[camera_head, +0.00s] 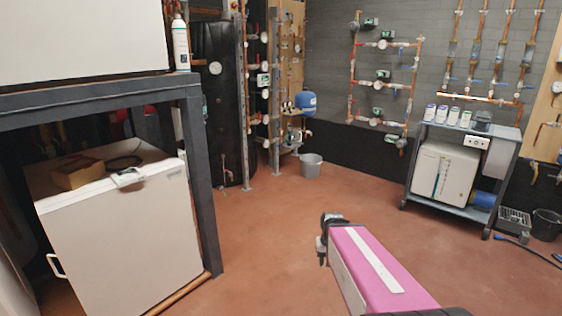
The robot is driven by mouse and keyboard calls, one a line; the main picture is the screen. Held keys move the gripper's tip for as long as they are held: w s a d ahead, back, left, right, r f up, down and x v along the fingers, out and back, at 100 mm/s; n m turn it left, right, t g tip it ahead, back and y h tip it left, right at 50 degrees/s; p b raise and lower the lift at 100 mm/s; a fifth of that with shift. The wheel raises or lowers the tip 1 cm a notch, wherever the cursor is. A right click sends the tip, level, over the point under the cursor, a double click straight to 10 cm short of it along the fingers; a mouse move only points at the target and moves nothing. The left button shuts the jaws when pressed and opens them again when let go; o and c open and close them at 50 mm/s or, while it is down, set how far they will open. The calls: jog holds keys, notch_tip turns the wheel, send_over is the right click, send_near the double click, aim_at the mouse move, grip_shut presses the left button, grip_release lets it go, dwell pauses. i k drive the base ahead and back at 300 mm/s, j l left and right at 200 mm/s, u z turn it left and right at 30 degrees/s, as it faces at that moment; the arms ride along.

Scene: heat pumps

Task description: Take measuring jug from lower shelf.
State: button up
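A dark trolley (454,128) stands at the right against the grey brick wall. Its lower shelf (446,209) holds a white box-shaped unit (443,173) and a blue object (484,200) at the right end. I cannot make out a measuring jug for certain on that shelf; the objects there are small and partly hidden. My gripper (322,250) is at the end of my pink arm, in the lower middle, over the open floor and well apart from the trolley. It is dark and small, and I cannot tell whether its fingers are open.
Several small containers (453,117) stand on the trolley's top. A grey bucket (311,166) stands on the floor at the back. A black bucket (546,225) and a crate (513,221) are right of the trolley. A dark frame (203,185) with a white cabinet stands left. The middle floor is clear.

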aim_at(296, 132)
jog(key=i, duration=2.05)
jog(key=i+j+z, duration=0.1)
jog(key=i, duration=0.95)
jog(key=i+j, duration=0.1)
jog(key=i, duration=0.95)
jog(key=i+j, duration=0.1)
jog(key=i, duration=0.9)
jog(key=l+z, duration=0.05)
